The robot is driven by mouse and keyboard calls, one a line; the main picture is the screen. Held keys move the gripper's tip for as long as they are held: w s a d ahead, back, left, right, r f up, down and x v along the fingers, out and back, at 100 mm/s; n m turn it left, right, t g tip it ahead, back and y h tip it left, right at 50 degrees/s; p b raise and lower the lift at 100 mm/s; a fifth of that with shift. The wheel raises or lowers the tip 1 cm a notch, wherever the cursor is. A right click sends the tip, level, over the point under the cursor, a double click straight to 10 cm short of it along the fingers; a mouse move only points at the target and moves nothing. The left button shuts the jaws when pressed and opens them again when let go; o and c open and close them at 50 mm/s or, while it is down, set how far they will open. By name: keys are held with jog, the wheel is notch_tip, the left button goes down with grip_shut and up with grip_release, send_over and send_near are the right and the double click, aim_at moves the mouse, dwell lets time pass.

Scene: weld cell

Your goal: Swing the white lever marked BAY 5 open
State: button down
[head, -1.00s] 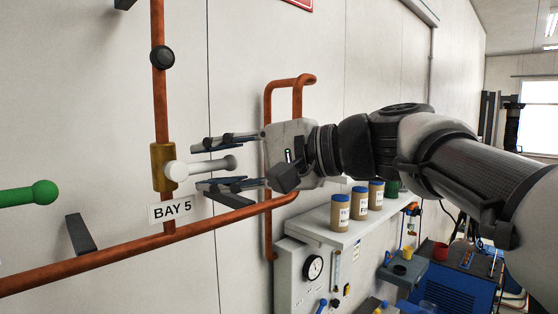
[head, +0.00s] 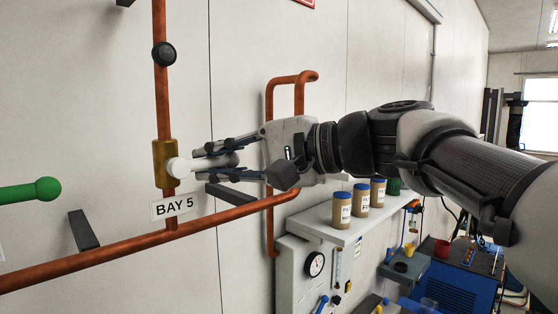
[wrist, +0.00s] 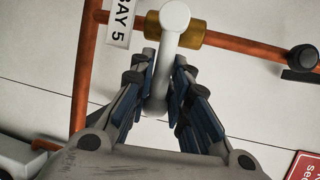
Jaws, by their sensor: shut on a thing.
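The white lever (head: 178,170) sits on a brass valve body (head: 160,152) on the vertical copper pipe. It points to the right in the head view, across the pipe. The BAY 5 label (head: 175,206) is just below it. My gripper (head: 200,163) is shut on the lever, one finger above and one below, with the fingers hiding part of its shaft. In the wrist view the white lever (wrist: 174,20) runs down between the two fingers (wrist: 161,75), and part of the BAY 5 label (wrist: 120,22) shows beside it.
A green lever (head: 32,190) is at the left. A horizontal copper pipe (head: 110,253) runs below the valve, and a looped copper pipe (head: 268,120) stands behind my gripper. Several blue-lidded jars (head: 342,210) stand on a shelf over a gauge panel (head: 295,262).

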jog(key=shift+r, duration=0.1)
dwell(0.4)
jog(key=r+n+h, duration=0.1)
jog(key=r+n+h+p, duration=0.1)
jog(key=n, duration=0.1)
jog(key=shift+s+a+r+t, duration=0.2)
jog(key=shift+t, duration=0.1)
jog(key=r+n+h, duration=0.1)
jog(key=s+a+r+n+t, duration=0.1)
jog(key=n, duration=0.1)
jog(key=shift+h+p, duration=0.35)
jog(key=shift+h, duration=0.05)
jog(key=shift+s+a+r+n+t+h, duration=0.3)
jog(key=shift+s+r+n+t+h, duration=0.15)
jog(key=shift+n, duration=0.35)
jog(key=shift+s+a+r+n+t+h, duration=0.3)
jog(key=shift+n+t+h, duration=0.2)
jog(key=shift+n, duration=0.3)
jog(key=c, duration=1.7)
grip_release()
jog(key=shift+s+f, duration=0.1)
jog(key=shift+o, duration=0.6)
